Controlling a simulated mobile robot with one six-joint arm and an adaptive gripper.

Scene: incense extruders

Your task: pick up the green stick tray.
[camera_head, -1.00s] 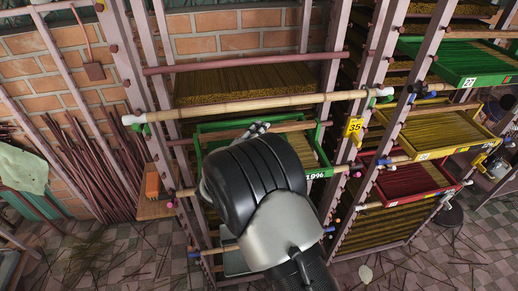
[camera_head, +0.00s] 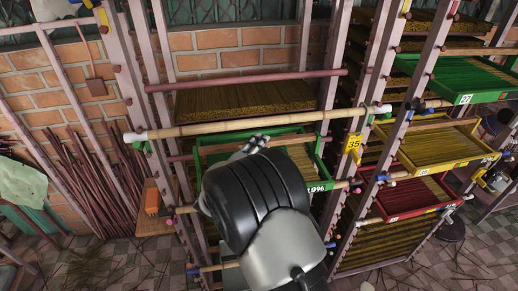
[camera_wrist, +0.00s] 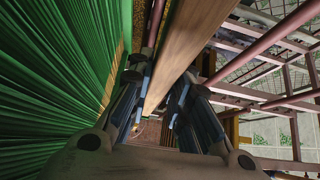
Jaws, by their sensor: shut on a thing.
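The green stick tray (camera_head: 321,172) sits in the rack in the head view, with a green rim, a 1996 label and yellowish sticks. My gripper (camera_head: 257,143) covers much of its left and middle part. The fingertips are at the tray's far edge, beside a wooden bar (camera_head: 288,140). In the wrist view my gripper (camera_wrist: 158,88) is shut with the wooden bar (camera_wrist: 190,45) between its fingers. I cannot tell whether this bar is part of the tray. The tray's near left part is hidden behind my arm.
A bamboo pole (camera_head: 255,121) crosses the rack just above the tray. A yellow tray (camera_head: 437,143) and a red tray (camera_head: 412,198) are to the right. A yellow 35 tag (camera_head: 352,142) hangs on the right post. A ribbed green surface (camera_wrist: 55,70) fills the wrist view's left.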

